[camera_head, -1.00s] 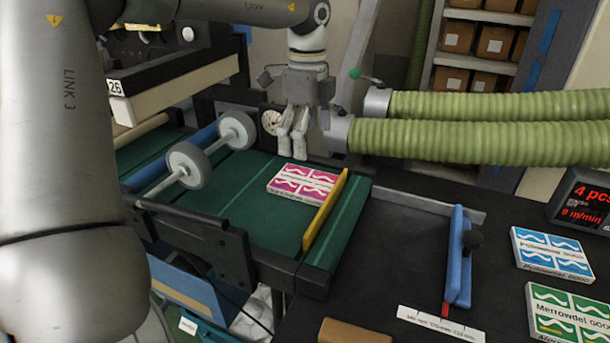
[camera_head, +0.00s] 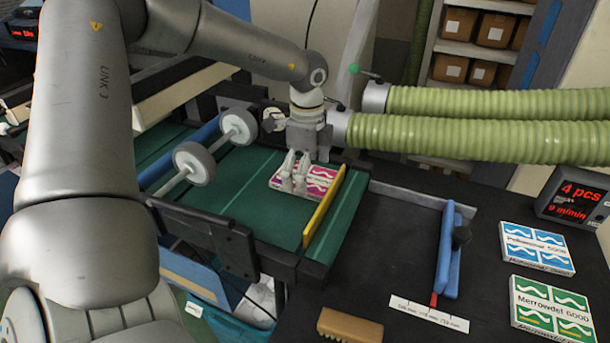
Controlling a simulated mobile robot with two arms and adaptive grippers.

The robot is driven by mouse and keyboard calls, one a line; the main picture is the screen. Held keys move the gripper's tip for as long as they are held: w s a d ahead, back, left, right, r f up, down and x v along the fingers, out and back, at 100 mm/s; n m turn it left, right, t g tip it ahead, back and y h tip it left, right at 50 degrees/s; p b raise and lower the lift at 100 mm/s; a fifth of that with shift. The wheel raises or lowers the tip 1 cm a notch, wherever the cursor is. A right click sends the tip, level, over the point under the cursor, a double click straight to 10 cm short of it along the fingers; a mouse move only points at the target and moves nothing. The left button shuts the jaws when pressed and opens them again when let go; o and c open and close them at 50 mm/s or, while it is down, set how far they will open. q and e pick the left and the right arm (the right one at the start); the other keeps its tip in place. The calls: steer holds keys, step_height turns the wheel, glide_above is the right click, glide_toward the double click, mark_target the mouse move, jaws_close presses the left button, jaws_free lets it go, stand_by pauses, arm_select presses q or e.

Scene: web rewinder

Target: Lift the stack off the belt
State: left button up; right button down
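The stack (camera_head: 322,177), with a pink and white printed top, lies on the green belt (camera_head: 235,205) near its right end, close to a yellow stop bar (camera_head: 324,207). My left gripper (camera_head: 294,183) points down at the stack, and its fingers cover part of the top. The fingers look close together with a small gap. I cannot tell whether they touch the stack or are above it. My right gripper is not in view.
Grey rollers (camera_head: 194,161) stand over the belt on the left. Green ribbed hoses (camera_head: 480,140) run above the back of the dark table.

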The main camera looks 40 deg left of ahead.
arm_select(q)
steer(key=shift+s, duration=0.15)
steer(key=c, duration=0.9)
steer(key=shift+s+d+r, duration=0.15)
steer(key=shift+s, duration=0.3)
steer(key=shift+s+d+r, duration=0.1)
steer(key=shift+s, duration=0.3)
steer(key=c, duration=1.2)
jaws_close()
steer(key=shift+w+f, duration=0.1)
steer(key=shift+w, duration=0.15)
